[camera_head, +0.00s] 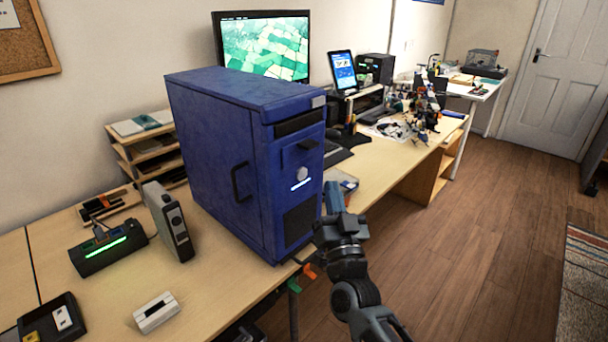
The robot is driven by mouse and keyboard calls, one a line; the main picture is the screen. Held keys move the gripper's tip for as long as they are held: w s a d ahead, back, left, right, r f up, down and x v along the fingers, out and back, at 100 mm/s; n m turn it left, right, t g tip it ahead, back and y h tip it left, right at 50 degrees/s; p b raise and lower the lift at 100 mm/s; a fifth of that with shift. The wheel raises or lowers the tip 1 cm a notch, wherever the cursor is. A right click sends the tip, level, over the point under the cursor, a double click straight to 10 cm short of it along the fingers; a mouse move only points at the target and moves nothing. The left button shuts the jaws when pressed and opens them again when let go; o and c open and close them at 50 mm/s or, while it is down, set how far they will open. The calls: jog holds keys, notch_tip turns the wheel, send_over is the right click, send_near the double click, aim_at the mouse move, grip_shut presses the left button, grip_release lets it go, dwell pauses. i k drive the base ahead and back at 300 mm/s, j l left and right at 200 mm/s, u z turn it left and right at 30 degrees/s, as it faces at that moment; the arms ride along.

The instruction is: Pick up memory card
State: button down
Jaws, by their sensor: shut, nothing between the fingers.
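I cannot make out a memory card for certain. A small white device (156,312) with a dark slot lies on the desk at the front left; it may be a card reader, but I cannot tell. My gripper (333,192) is shut and empty. It appears beside the right side of the blue computer tower (222,165), near the desk's front edge. My gripper and wrist hide part of the desk behind them.
A black hub with a green light (108,252), a grey upright box (168,222) and a dark tray (50,322) stand on the left. A clear-lidded box (342,182) lies behind my gripper. A monitor (265,47) stands behind the tower. Wooden floor (470,240) is open on the right.

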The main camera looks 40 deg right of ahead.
aim_at(347, 184)
jog(key=i+l+z, duration=0.1)
jog(key=i+z, duration=0.15)
jog(key=z, duration=0.15)
jog(key=i+z, duration=0.5)
jog(key=z, duration=0.25)
